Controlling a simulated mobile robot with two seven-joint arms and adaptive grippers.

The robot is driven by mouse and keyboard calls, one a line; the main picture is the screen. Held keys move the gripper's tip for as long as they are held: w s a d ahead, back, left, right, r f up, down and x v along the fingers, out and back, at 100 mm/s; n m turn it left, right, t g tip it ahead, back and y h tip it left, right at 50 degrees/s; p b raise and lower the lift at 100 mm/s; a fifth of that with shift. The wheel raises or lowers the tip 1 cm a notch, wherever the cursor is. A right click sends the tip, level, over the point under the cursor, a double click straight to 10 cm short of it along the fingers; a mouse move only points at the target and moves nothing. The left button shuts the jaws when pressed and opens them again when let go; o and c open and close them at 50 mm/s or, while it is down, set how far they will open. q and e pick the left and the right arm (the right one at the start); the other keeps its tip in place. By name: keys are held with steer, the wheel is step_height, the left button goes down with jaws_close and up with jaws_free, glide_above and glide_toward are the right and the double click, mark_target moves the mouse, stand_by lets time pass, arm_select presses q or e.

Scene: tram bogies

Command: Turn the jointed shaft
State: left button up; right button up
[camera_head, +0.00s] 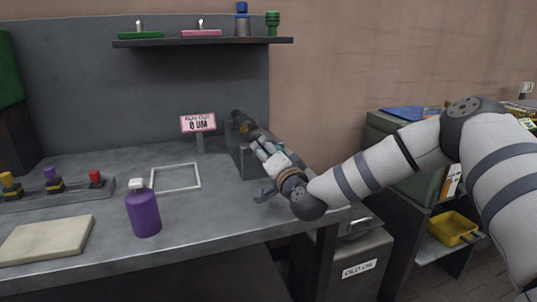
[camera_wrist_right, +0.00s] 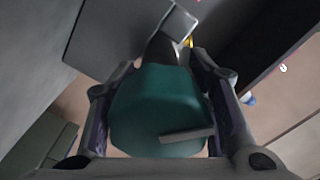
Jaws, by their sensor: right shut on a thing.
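The jointed shaft (camera_head: 245,125) is dark with a yellowish band and sits at a grey block (camera_head: 241,160) near the back right of the bench. My right gripper (camera_head: 263,149) reaches it from the right and lies in line with it. In the right wrist view a rounded teal piece (camera_wrist_right: 160,105) sits between the two fingers of the right gripper, which is shut on it. I take it for the shaft's end. A dark stem (camera_wrist_right: 165,48) runs from it toward a grey block. The fingers partly hide the joint. My left gripper is not in view.
A sign (camera_head: 198,122) stands left of the block. A white frame (camera_head: 177,178), a purple bottle (camera_head: 143,213), a beige pad (camera_head: 45,240) and a rack of coloured knobs (camera_head: 75,188) are on the bench. A shelf (camera_head: 205,42) hangs above. A yellow bin (camera_head: 452,228) stands right.

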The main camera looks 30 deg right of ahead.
steer(key=m, duration=0.4)
steer(key=shift+a+f+m, duration=0.1)
steer(key=shift+m, duration=0.2)
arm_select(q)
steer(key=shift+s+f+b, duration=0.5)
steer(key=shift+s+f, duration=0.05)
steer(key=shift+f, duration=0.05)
arm_select(e)
steer(key=shift+m, duration=2.6)
steer(key=o, duration=0.9)
steer(key=shift+r, duration=0.25)
steer(key=shift+c, duration=0.2)
steer(key=shift+s, duration=0.1)
steer(key=v, duration=1.2)
